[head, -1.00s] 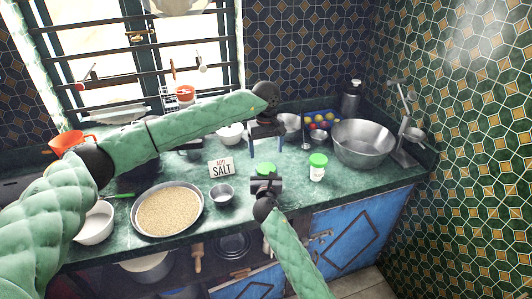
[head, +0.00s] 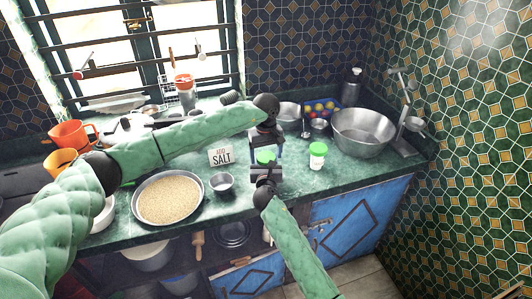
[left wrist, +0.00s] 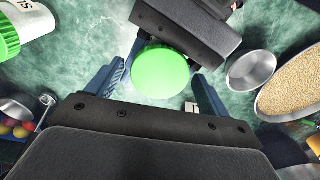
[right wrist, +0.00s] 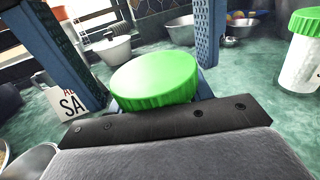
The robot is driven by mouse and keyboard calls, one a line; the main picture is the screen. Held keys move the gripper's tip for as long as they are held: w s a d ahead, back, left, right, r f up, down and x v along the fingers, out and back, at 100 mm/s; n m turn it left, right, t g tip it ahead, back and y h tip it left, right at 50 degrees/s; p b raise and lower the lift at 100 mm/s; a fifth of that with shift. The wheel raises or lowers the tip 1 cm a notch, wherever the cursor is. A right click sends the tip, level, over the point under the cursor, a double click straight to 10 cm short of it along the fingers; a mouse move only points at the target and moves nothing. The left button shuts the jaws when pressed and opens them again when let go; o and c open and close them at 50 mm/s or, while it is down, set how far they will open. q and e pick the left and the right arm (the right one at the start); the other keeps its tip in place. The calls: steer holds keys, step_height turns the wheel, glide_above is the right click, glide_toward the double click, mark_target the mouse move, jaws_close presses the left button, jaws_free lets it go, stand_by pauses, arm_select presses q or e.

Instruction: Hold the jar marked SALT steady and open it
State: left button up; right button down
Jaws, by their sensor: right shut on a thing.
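A jar with a green lid (head: 265,157) stands on the counter between my grippers. Its lid also shows in the left wrist view (left wrist: 160,73) and the right wrist view (right wrist: 155,80). Its label is hidden, so I cannot read its marking. My right gripper (head: 265,170) is shut on the jar's body from the front, below the lid. My left gripper (head: 265,145) points down from above. Its blue fingers stand open on either side of the lid, with a small gap. A second green-lidded white jar (head: 317,157) stands to the right; its lettering is only partly visible in the left wrist view (left wrist: 30,18).
A sign reading ADD SALT (head: 221,156) stands left of the held jar. A small metal bowl (head: 221,183) and a pan of grain (head: 140,208) are left-front. A large metal basin (head: 363,133) and a scale-like stand (head: 405,130) are at right.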

arm_select(q)
steer(key=c, duration=0.9)
steer(key=shift+n, duration=1.7)
steer(key=shift+c, duration=0.2)
steer(key=o, duration=1.1)
